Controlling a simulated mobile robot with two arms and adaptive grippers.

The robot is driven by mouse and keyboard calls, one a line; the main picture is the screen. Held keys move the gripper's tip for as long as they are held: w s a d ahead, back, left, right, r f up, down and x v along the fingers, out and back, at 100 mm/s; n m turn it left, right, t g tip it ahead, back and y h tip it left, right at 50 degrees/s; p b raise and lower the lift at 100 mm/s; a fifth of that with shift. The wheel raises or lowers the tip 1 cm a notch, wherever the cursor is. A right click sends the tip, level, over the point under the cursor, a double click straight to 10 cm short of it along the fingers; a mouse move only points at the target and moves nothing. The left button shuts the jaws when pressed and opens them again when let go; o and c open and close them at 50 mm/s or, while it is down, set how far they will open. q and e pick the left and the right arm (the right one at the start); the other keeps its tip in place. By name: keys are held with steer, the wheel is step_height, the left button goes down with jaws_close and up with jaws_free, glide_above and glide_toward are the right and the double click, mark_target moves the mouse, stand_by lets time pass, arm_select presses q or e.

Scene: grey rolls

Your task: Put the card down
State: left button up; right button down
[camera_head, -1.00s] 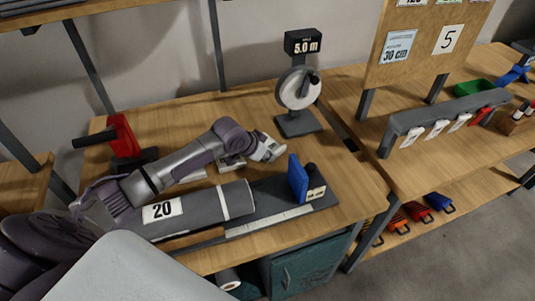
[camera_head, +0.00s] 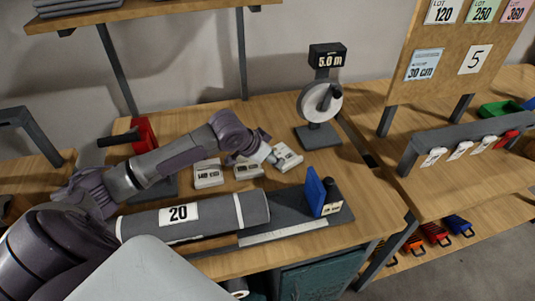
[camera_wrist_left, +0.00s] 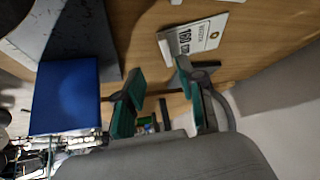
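A white card (camera_head: 287,156) stands on the wooden table at the right end of a row of cards. In the left wrist view it reads 160 cm (camera_wrist_left: 197,37) and sits just beyond the fingertips. My left gripper (camera_head: 268,155) is beside this card, on its left. In the left wrist view its two teal fingers (camera_wrist_left: 160,82) are apart, with nothing between them. Two similar cards stand to the left: one seems to read 140 cm (camera_head: 208,173), the other is the middle card (camera_head: 248,170), partly under my gripper. My right gripper is not in view.
A grey roll marked 20 (camera_head: 190,216) lies in front of the cards on a dark board with a blue stop (camera_head: 315,191). A length counter reading 5.0 m (camera_head: 320,105) stands behind. A red device (camera_head: 143,135) is at the back left.

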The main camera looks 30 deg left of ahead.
arm_select(q)
steer(key=v, duration=0.3)
steer(key=shift+s+r, duration=0.15)
stand_by(0.4)
